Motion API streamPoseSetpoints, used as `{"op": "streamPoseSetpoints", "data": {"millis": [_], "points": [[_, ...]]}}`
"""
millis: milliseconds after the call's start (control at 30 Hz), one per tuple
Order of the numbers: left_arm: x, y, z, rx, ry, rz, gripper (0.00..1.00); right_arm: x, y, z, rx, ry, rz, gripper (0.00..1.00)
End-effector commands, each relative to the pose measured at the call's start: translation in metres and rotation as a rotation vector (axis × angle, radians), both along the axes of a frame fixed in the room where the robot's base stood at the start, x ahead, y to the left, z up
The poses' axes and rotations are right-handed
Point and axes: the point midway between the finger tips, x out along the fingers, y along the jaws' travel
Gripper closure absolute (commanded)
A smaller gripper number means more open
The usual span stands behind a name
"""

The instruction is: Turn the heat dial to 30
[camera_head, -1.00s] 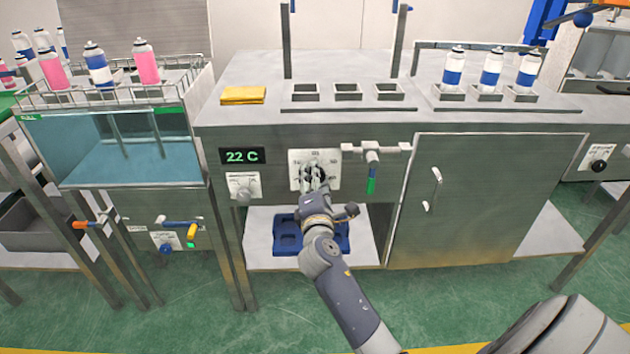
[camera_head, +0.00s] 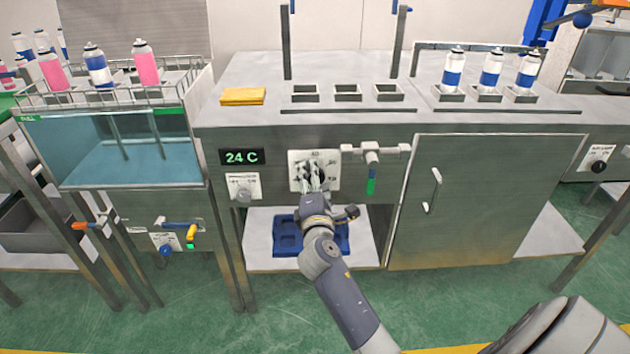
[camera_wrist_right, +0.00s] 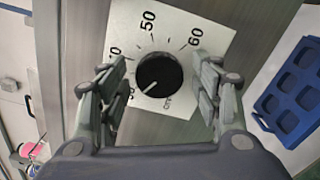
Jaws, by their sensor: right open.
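The heat dial's white plate (camera_head: 298,157) is on the front of the middle steel machine, mostly behind my right gripper (camera_head: 313,180). In the right wrist view, the black knob (camera_wrist_right: 160,72) has its white pointer mark toward the lower left, at a label that looks like 30 and is partly hidden by a finger. The marks 50 and 60 show clearly. My right gripper (camera_wrist_right: 160,80) is open, its fingers on either side of the knob with visible gaps. The green display (camera_head: 241,157) reads 24 C. My left gripper is not in view.
A smaller dial (camera_head: 244,187) is below the display. A blue tray (camera_head: 286,240) lies on the shelf below. A yellow cloth (camera_head: 243,96) and several cans are on top.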

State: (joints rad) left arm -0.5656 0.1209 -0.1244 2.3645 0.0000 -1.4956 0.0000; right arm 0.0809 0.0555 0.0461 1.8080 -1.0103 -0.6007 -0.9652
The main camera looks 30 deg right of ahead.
Motion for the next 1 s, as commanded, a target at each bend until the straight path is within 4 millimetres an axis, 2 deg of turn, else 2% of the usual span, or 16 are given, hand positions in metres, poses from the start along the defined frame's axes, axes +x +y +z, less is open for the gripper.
{"op": "streamPoseSetpoints", "data": {"millis": [133,233,500,700,1000], "points": [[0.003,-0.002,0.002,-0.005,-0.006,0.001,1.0,-0.004,0.003,-0.001,0.0,0.0,0.001,0.41],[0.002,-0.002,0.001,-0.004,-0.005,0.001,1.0,-0.015,0.01,-0.001,0.002,0.001,0.002,0.41],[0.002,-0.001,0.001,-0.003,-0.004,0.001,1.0,-0.061,0.038,-0.002,0.003,0.002,0.001,0.41],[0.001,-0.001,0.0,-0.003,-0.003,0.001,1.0,-0.089,0.054,-0.001,0.001,0.002,0.0,0.41],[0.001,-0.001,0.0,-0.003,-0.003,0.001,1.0,-0.103,0.063,0.0,0.0,0.001,0.0,0.41]]}}
